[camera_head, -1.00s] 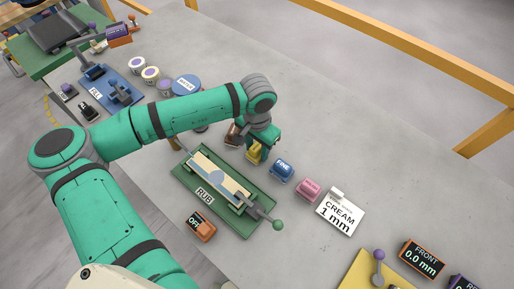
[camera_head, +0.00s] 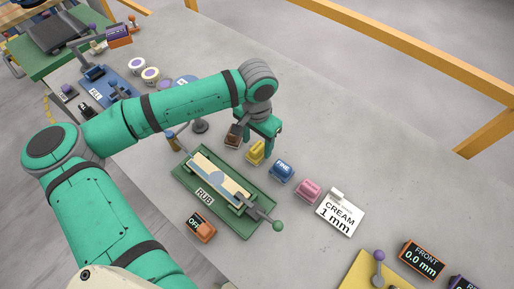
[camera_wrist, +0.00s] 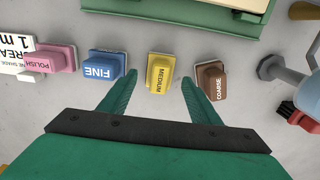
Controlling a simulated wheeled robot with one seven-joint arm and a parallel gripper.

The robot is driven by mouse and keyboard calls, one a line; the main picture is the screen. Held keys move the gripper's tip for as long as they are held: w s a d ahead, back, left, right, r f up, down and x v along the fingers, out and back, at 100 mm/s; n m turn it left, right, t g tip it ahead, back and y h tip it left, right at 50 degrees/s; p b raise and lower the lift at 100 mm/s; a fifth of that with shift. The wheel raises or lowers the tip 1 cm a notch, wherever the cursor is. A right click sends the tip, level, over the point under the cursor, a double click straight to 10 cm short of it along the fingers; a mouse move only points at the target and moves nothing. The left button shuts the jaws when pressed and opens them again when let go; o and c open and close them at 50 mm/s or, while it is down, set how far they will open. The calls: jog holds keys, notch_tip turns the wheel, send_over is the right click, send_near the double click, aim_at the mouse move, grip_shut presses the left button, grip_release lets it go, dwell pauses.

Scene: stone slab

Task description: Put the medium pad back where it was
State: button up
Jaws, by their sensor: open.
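The medium pad is yellow with a MEDIUM label; it stands on the slab in the head view (camera_head: 256,152), in the row between the brown coarse pad (camera_head: 234,136) and the blue fine pad (camera_head: 282,171). In the wrist view the medium pad (camera_wrist: 160,72) sits on a thin pale base, upright and apart from its neighbours. My gripper (camera_wrist: 159,82) is open and empty, its two fingers spread to either side of the medium pad in that view. In the head view my gripper (camera_head: 262,127) is just behind the pad, with clear space visible.
The green RUB fixture (camera_head: 178,180) with its lever lies in front of the pads. A pink polish pad (camera_head: 308,190) and a CREAM 1 mm sign (camera_head: 340,212) continue the row. An orange switch box (camera_head: 201,228) stands nearer. The slab behind the row is clear.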

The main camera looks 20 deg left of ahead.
aim_at(257, 147)
notch_tip(257, 147, up, 8)
